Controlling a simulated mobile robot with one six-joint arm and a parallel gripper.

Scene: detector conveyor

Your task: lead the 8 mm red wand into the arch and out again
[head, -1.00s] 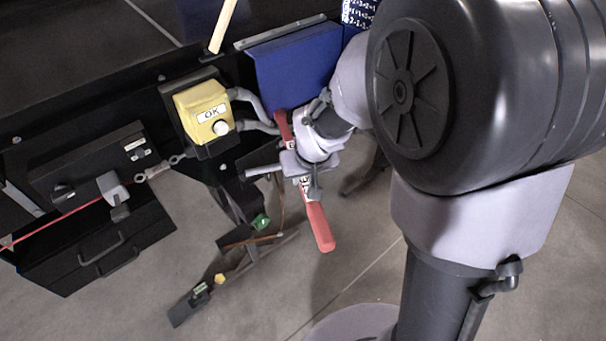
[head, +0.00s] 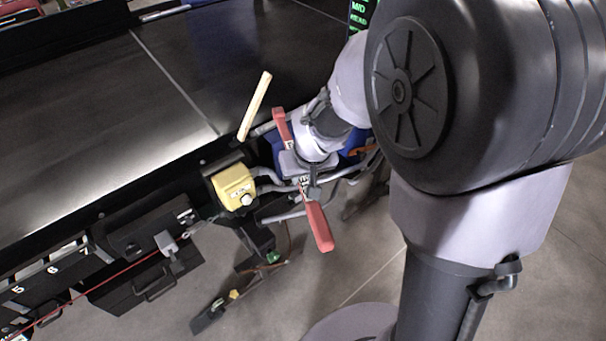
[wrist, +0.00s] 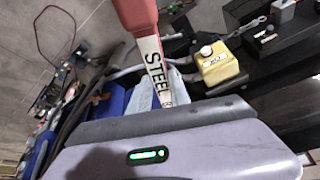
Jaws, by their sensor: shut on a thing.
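The red wand (head: 317,226) has a white band and is held crosswise in my gripper (head: 303,178). One red end points down toward the floor side, and the other points up toward the belt. In the wrist view, the wand (wrist: 136,14) shows a red end and a white label (wrist: 154,66) reading "STEEL" with an 8. The pale jaws of my gripper (wrist: 163,91) are shut on the labelled part. I cannot make out the arch in either view; my arm covers much of the right side of the head view.
A dark conveyor belt (head: 190,75) fills the upper left. A yellow button box (head: 234,186) with grey tube rails stands at its near edge, left of my gripper. A pale stick (head: 256,105) rises behind the box. A screen with green text (head: 358,12) is at the top.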

